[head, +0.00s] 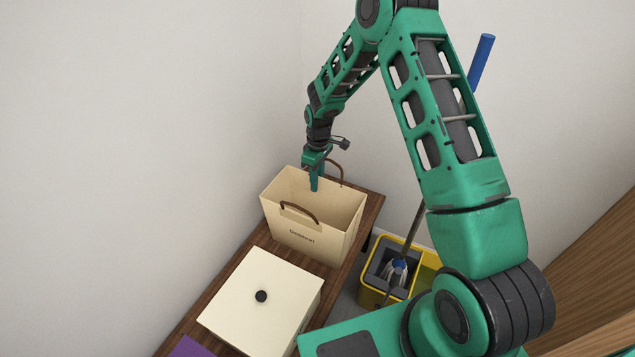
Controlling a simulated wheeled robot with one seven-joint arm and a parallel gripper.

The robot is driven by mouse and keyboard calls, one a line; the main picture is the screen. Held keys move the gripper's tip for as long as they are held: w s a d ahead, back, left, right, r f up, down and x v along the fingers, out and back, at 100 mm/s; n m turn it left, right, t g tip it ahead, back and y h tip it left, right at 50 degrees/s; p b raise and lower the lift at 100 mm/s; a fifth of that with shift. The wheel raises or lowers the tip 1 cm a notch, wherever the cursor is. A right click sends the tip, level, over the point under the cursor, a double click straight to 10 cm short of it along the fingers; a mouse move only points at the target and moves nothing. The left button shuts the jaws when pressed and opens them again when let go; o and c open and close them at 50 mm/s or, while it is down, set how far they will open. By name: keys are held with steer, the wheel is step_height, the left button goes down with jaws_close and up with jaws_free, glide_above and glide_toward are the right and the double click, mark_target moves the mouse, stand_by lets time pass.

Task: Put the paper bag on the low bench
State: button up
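The paper bag (293,239) is cream with brown handles and dark lettering on its front. It stands upright and open on a narrow brown wooden surface (191,326), which looks like the low bench, against the wall. My gripper (314,186) points down at the bag's far side, by the rim and the far handle. Its fingertips reach into or just over the bag's mouth. I cannot tell whether the fingers are closed on the rim or handle, or touching the bag at all.
A cream box (261,296) with a dark round knob stands in front of the bag on the same surface. A purple item (190,347) lies nearer. A yellow and grey mop bucket (383,270) with a blue-ended pole (481,62) stands to the right. Wood panelling (590,275) is at far right.

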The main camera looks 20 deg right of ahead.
step_height(320, 180, up, 12)
steer(key=shift+w+d, duration=0.2)
steer(key=s+d+r+m+h, duration=0.1)
steer(key=s+d+r+m, duration=0.6)
steer(key=s+d+r, duration=0.85)
steer(key=s+d+r+m, duration=0.1)
steer(key=s+m, duration=0.3)
steer(key=s, duration=1)
steer(key=s+r+m, duration=0.4)
steer(key=s, duration=1)
steer(key=shift+d+y, duration=0.4)
steer(key=shift+s, duration=0.1)
